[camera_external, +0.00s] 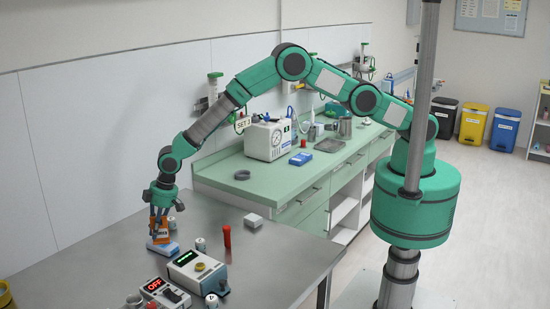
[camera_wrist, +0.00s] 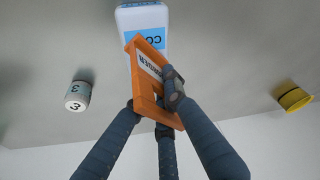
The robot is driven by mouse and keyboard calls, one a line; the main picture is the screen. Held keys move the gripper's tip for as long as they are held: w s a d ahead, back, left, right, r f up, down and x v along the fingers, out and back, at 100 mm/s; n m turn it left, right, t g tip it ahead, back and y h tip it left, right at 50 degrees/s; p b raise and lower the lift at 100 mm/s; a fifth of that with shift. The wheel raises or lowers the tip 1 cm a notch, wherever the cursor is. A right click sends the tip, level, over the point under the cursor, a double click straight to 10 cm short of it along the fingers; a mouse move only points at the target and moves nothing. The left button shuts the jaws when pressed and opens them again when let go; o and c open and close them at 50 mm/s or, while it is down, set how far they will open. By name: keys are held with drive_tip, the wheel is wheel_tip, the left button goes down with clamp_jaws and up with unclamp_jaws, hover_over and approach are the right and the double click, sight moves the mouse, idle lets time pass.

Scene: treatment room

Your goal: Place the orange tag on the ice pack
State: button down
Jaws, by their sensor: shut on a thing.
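My gripper (camera_external: 161,210) points down over the metal table, its dark fingers shut on the orange tag (camera_external: 160,232). In the wrist view, the fingers of my gripper (camera_wrist: 158,103) hold the tag (camera_wrist: 146,60), which is flat with a white lettered label and stands tilted. The ice pack (camera_external: 168,249) lies on the table under the tag. In the wrist view the ice pack (camera_wrist: 128,18) is white with a blue label starting "CO"; the tag's far edge overlaps it in the picture and hides part of the label. I cannot tell whether tag and pack touch.
A numbered white cylinder (camera_wrist: 79,96) stands close by. A beige device (camera_external: 197,271), a red-faced "OFF" switch box (camera_external: 164,293) and a red upright cylinder (camera_external: 227,237) are to the right and front. A yellow ring-shaped thing (camera_wrist: 294,99) is at the wrist view's right. The table's left back is clear.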

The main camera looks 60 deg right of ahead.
drive_tip(key=c, duration=1.8)
unclamp_jaws()
drive_tip(key=shift+r, duration=0.1)
drive_tip(key=v, duration=1.2)
drive_tip(key=shift+w, duration=0.1)
